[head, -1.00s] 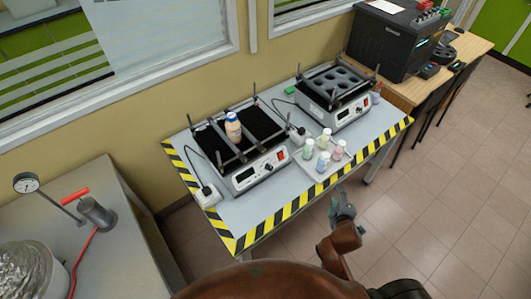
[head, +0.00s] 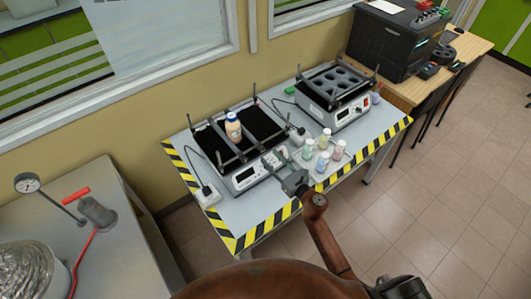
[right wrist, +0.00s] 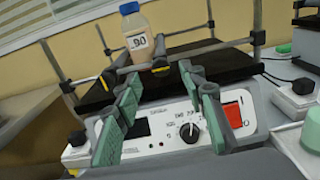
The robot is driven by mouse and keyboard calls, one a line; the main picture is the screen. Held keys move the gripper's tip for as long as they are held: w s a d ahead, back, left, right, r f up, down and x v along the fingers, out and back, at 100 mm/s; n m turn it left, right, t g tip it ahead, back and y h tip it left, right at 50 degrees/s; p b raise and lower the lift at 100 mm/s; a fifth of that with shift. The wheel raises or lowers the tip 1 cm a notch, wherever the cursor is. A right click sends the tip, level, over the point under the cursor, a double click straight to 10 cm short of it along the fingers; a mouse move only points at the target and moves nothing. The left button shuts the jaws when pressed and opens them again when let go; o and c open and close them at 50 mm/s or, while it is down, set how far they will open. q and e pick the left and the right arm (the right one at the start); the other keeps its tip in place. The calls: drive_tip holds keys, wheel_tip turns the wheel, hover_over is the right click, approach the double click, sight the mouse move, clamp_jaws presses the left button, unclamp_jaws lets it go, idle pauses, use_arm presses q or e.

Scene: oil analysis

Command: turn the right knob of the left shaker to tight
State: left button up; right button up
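The left shaker (head: 245,178) has a white front panel and a black top with bars across it. A bottle with a blue cap (head: 233,127) stands upright between the bars and also shows in the right wrist view (right wrist: 138,40). My right gripper (head: 275,158) is at the right part of the shaker's front panel. In the right wrist view, its green-padded fingers (right wrist: 165,80) are spread wide and empty. A black dial knob (right wrist: 190,132) shows between them, left of a red switch (right wrist: 232,114). I cannot tell whether the fingers touch the shaker. My left gripper is out of view.
A tray (head: 301,168) with several capped bottles stands close to the right of my right gripper. A second shaker (head: 338,118) is at the right back. Thin posts rise from the shakers' corners. A white power box (head: 207,196) sits left of the left shaker.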

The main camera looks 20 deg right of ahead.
sight(263, 150)
drive_tip(key=shift+x, duration=2.1)
drive_tip(key=shift+c, duration=0.2)
clamp_jaws()
